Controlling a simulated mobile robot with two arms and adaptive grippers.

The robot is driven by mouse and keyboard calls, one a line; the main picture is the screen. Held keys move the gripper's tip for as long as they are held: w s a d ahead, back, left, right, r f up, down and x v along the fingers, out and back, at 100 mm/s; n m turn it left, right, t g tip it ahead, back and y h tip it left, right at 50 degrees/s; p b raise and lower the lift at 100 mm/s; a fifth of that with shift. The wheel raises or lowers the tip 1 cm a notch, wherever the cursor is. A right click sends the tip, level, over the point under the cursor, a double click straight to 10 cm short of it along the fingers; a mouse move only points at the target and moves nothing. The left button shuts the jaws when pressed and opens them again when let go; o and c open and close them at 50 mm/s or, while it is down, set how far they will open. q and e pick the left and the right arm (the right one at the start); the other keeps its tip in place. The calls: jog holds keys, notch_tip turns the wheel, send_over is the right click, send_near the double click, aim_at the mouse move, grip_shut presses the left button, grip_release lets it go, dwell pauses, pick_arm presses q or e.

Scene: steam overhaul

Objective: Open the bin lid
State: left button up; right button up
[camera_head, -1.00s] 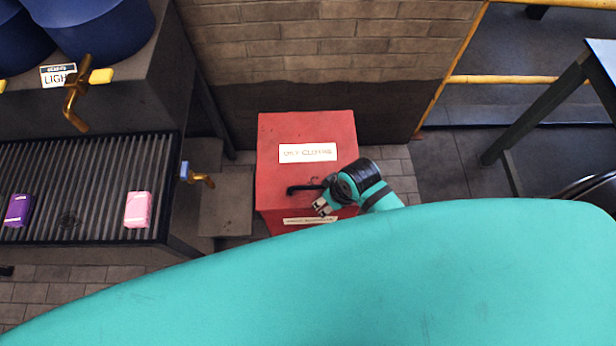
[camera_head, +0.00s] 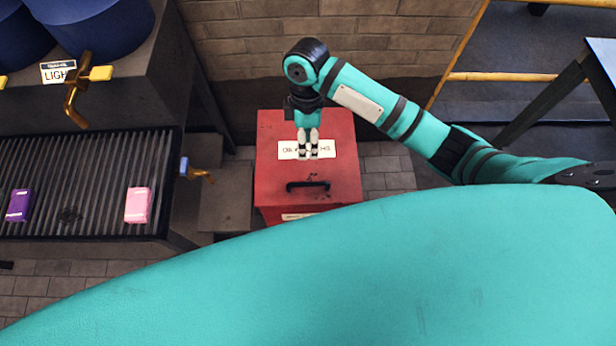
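The red bin (camera_head: 270,190) stands on the floor against the wall, in the middle of the view. Its lid (camera_head: 338,172) lies flat and looks closed. The lid has a black handle (camera_head: 308,186) near its front edge and a white label. My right gripper (camera_head: 308,157) is over the lid, in front of the label and behind the handle, and its fingers cover part of the label. Its two fingers are close together with nothing visible between them. It is apart from the handle. My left gripper is not in view.
A dark slatted rack (camera_head: 90,190) with a pink block (camera_head: 138,205) and a purple block (camera_head: 19,205) stands left of the bin. A brass tap (camera_head: 200,175) projects toward the bin. A brick wall (camera_head: 250,45) is behind. My large teal body part hides the foreground.

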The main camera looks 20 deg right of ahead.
jog(key=p, duration=0.1)
send_over(308, 180)
jog(key=s, duration=0.3)
jog(key=f, duration=1.4)
jog(key=shift+w+a+f, duration=0.25)
jog(key=shift+a+f, duration=0.15)
jog(key=shift+c, duration=0.3)
grip_shut()
